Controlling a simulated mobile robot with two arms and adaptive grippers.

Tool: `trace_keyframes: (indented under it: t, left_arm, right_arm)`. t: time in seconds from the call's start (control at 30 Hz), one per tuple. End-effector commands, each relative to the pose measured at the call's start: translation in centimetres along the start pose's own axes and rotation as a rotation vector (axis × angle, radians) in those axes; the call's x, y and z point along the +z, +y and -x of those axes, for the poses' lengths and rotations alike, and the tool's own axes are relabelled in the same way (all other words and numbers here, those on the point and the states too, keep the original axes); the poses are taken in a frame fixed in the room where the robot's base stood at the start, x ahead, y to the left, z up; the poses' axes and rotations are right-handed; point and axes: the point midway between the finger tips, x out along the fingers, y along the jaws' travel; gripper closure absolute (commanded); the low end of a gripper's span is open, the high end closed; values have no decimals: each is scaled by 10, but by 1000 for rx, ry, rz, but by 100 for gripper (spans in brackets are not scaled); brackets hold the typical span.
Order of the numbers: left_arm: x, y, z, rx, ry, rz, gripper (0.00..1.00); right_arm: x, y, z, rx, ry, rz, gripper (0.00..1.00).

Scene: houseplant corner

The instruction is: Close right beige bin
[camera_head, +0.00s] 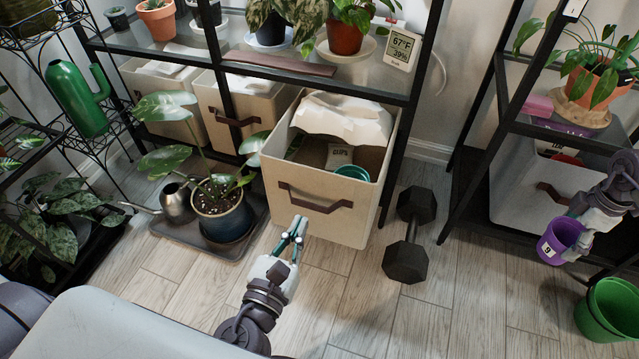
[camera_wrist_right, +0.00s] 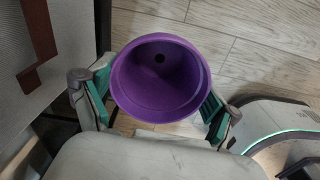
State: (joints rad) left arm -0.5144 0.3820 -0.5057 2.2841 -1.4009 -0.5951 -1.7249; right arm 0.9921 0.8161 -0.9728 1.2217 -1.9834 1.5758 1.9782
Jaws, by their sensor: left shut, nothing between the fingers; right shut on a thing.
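The right beige bin (camera_head: 262,172) is pulled partway out from the lower shelf of the black rack, its open top showing. Inside are crumpled white paper (camera_head: 342,118), a labelled packet (camera_head: 339,155) and a teal pot (camera_head: 352,172). Its brown handle (camera_head: 315,203) is on the front face. My left gripper (camera_head: 297,224) is shut and empty, in front of the bin's front face and just below the handle; I cannot tell if it touches. My right gripper (camera_wrist_right: 157,112) is shut on a purple pot (camera_wrist_right: 158,78), which also shows in the head view (camera_head: 556,244) at the right.
A black dumbbell (camera_head: 409,235) stands on the floor right of the bin. A potted plant (camera_head: 222,214) and watering can (camera_head: 178,203) sit on a dark tray (camera_head: 183,238) at its left. Two other beige bins (camera_head: 238,112) are pushed in. A green bucket (camera_head: 606,311) is at far right.

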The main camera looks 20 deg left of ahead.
Motion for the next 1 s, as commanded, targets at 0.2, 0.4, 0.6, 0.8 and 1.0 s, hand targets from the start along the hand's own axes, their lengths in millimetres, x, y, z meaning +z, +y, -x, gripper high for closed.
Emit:
trace_keyframes:
  t: [0.2,0.4,0.6,0.8,1.0]
  left_arm:
    - [0,0,-50,1,-7,2,100]
    - [-2,0,-88,2,-4,4,100]
    - [-2,1,-111,2,-1,4,100]
    - [0,1,-117,2,1,3,100]
    - [0,1,-117,2,2,3,100]
  right_arm:
    - [0,0,-8,0,0,3,47]
    - [0,0,-20,0,0,4,47]
    - [0,0,-28,0,0,4,47]
    - [-1,0,-30,0,0,5,47]
    - [-1,0,-29,0,0,5,47]
